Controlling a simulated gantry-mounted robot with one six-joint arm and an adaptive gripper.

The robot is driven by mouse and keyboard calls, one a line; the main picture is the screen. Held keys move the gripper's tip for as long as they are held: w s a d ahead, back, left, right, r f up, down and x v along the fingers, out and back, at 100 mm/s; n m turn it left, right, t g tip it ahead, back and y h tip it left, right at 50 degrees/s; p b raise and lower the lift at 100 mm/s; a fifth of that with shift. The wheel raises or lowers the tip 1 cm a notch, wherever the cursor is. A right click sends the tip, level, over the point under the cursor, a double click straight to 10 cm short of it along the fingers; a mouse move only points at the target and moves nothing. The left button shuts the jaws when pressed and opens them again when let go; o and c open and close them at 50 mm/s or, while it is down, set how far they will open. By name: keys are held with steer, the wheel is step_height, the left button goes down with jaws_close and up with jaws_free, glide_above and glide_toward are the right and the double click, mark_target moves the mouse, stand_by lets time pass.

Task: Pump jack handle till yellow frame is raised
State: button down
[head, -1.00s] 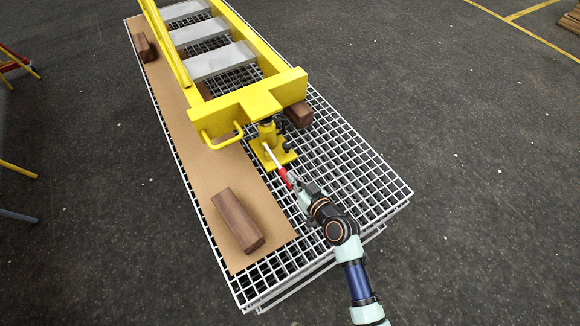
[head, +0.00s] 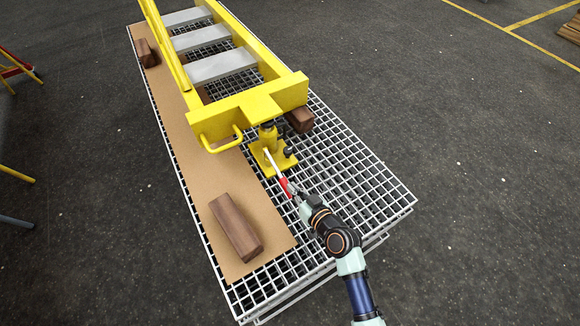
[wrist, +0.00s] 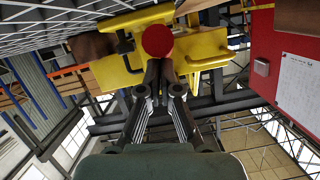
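The yellow frame (head: 250,107) has its end beam over the yellow jack (head: 268,137), whose base plate stands on the white grating. The jack handle (head: 270,160) is a pale bar with a red grip (head: 287,187), slanting toward my arm. My gripper (head: 295,195) is at the outer end of the red grip. In the wrist view, my gripper's fingers (wrist: 160,68) are close together at the round red grip end (wrist: 158,41) and appear shut on it. The exact finger contact is partly hidden.
A brown wood block (head: 300,120) is by the frame's end beam; any gap between them is unclear. Another block (head: 236,226) lies on the tan board (head: 228,262). A yellow loop handle (head: 222,142) sticks out of the frame. The grating (head: 360,190) right of the jack is clear.

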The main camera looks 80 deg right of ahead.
step_height(320, 180, up, 3)
steer(key=shift+s+d+r+p, duration=0.1)
steer(key=shift+p, duration=1.05)
steer(key=f+v, duration=0.1)
steer(key=v, duration=0.9)
steer(key=shift+s+a+f+p, duration=0.2)
steer(key=shift+s+f+p, duration=0.1)
steer(key=shift+s+p, duration=0.25)
